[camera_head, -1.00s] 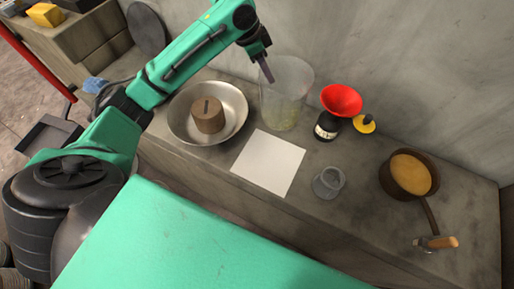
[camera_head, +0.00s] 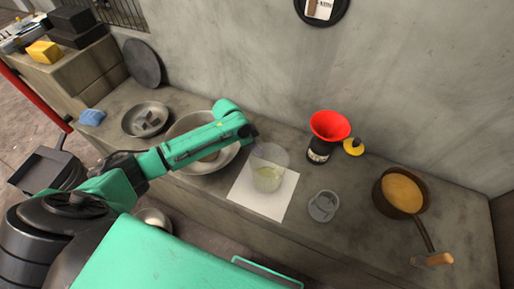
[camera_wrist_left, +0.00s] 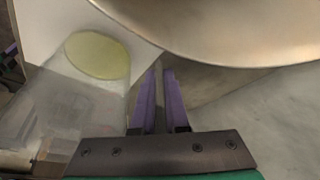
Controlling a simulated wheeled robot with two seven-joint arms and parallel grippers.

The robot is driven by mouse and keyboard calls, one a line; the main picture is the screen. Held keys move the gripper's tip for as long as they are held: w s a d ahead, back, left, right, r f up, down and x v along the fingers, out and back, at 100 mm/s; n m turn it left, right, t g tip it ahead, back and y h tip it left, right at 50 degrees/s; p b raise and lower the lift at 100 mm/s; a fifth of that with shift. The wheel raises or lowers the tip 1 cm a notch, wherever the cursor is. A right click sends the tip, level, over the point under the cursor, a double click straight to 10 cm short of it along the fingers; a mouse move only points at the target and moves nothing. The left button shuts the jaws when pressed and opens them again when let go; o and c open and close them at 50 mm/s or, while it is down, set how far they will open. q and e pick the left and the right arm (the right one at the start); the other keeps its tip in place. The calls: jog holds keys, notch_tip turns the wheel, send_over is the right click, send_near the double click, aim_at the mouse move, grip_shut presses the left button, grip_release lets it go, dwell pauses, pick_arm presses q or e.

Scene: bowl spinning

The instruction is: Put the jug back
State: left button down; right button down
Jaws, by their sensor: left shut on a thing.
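The clear jug (camera_head: 268,170) holds a little pale yellow-green liquid and is over the white sheet (camera_head: 245,196) in the head view. It looks roughly upright; I cannot tell whether its base touches the sheet. In the left wrist view the jug (camera_wrist_left: 60,105) is at the left, its liquid a yellow disc. My left gripper (camera_wrist_left: 158,95) has its purple fingers close together, shut on the jug at its side; the exact grip is unclear. In the head view the fingers are mostly hidden behind the wrist. My right gripper is not in view.
The wide steel bowl (camera_head: 182,127) sits left of the jug, partly behind my arm, with a brown block inside. A grey cup (camera_head: 323,206), black jar with red funnel (camera_head: 330,125) and brown pan (camera_head: 402,192) stand to the right. A smaller pan (camera_head: 133,121) lies farther left.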

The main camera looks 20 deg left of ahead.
pick_arm(q)
jog(key=shift+f, duration=0.35)
jog(key=c, duration=0.9)
grip_release()
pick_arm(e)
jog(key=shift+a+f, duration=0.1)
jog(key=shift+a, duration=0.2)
pick_arm(q)
jog(key=b+v, duration=0.1)
jog(key=v, duration=1.1)
jog(key=shift+d, duration=0.1)
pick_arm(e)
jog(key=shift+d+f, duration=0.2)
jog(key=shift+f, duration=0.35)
